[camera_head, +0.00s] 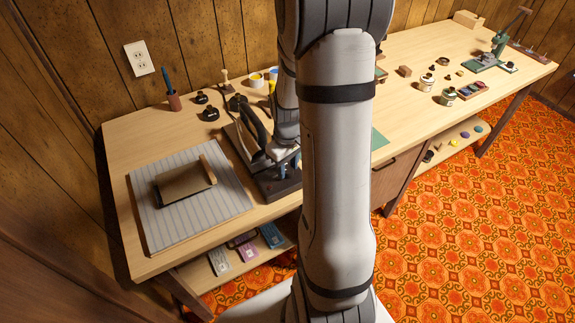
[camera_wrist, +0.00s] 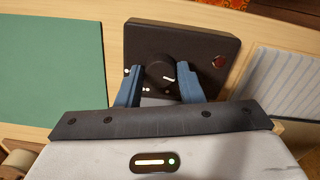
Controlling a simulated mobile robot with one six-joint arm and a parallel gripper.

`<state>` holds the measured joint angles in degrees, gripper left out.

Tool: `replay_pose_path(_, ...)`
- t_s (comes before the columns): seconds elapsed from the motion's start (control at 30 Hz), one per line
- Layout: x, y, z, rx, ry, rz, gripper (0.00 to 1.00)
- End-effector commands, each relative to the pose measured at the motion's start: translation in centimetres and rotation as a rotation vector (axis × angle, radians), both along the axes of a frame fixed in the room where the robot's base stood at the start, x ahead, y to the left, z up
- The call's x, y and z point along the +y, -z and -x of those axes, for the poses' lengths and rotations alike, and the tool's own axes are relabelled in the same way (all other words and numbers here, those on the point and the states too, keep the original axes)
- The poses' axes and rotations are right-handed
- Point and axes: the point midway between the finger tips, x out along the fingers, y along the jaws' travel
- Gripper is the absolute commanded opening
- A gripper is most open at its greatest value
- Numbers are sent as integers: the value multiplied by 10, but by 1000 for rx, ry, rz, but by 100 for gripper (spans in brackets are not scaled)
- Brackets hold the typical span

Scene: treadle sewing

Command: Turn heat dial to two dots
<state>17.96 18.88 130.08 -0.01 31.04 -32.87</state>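A dark control box (camera_wrist: 205,45) lies under my gripper in the wrist view. A round black heat dial (camera_wrist: 160,72) sits on it, with a white pointer mark toward the lower right of the picture. Small white dots (camera_wrist: 127,72) show by the left finger, and more lie below the dial, partly hidden. My gripper (camera_wrist: 159,70) has its two blue fingers apart, one on each side of the dial. A gap shows at the left finger; contact at the right one is unclear. In the head view the box (camera_head: 279,189) is at the table's front edge, the dial hidden by my gripper.
A green mat (camera_wrist: 50,70) lies on the other side. A red round spot (camera_wrist: 219,61) is on the box.

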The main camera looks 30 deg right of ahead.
Motion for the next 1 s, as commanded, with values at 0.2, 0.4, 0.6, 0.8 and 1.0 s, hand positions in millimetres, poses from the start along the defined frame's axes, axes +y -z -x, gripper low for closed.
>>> replay_pose_path(0.2,0,0,0,0,1,0,16)
replay_pose_path(0.4,0,0,0,0,3,0,8)
replay_pose_path(0.6,-1,0,0,0,40,0,8)
replay_pose_path(0.8,-1,0,0,0,148,0,8)
replay_pose_path(1.0,-1,1,0,-1,319,0,8)
